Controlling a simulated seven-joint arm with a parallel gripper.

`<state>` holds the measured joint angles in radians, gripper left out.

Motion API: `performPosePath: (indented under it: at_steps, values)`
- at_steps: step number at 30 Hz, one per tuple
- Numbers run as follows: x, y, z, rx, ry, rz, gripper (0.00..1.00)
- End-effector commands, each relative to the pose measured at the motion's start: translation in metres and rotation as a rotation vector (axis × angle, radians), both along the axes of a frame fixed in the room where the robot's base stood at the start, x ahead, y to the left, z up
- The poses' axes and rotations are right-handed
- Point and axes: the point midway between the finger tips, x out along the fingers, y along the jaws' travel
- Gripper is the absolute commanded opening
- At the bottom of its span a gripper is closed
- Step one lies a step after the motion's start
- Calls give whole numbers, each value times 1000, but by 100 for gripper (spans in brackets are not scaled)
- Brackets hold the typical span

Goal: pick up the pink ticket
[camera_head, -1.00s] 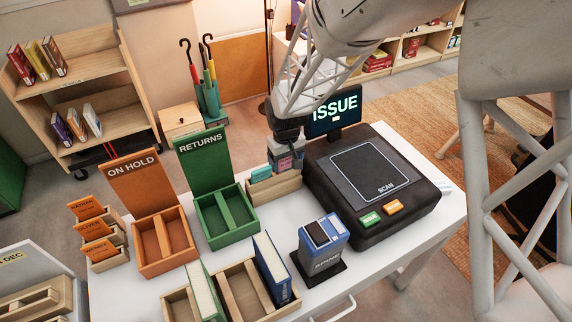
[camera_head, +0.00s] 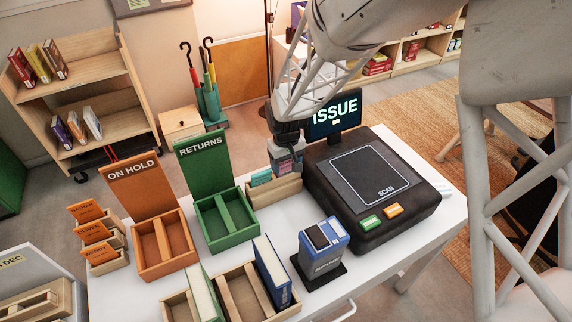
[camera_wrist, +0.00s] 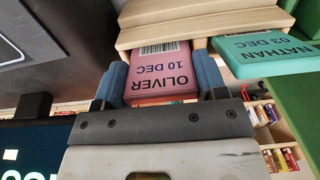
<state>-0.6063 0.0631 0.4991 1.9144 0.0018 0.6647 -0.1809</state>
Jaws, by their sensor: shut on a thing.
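The pink ticket (camera_wrist: 160,70), printed OLIVER 10 DEC with a barcode, is between the two blue fingers of my gripper (camera_wrist: 160,88) in the wrist view. The fingers are shut on its sides. Its far end meets the wooden ticket rack (camera_wrist: 200,30); I cannot tell whether it is clear of the slot. A teal ticket (camera_wrist: 265,50), marked NATHAN, sits in the rack beside it. In the head view my gripper (camera_head: 287,164) is at the right end of the rack (camera_head: 272,194), and mostly hides the pink ticket. The teal ticket (camera_head: 261,177) stands left of it.
The black scan unit (camera_head: 365,215) and ISSUE screen (camera_head: 334,114) stand close on the right. The green RETURNS tray (camera_head: 224,243) is just left, with the orange ON HOLD tray (camera_head: 164,268) beyond.

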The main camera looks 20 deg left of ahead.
Motion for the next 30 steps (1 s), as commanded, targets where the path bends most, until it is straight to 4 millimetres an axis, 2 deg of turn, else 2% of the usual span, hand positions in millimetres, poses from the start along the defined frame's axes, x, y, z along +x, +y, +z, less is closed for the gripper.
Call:
performPosePath:
  at_steps: [5, 13, 30]
  values:
    - [0, 0, 8, 1, -1, 0, 43]
    - [-1, -1, 37, 0, -3, 0, 43]
    - [-74, -49, 43, 0, -1, 0, 43]
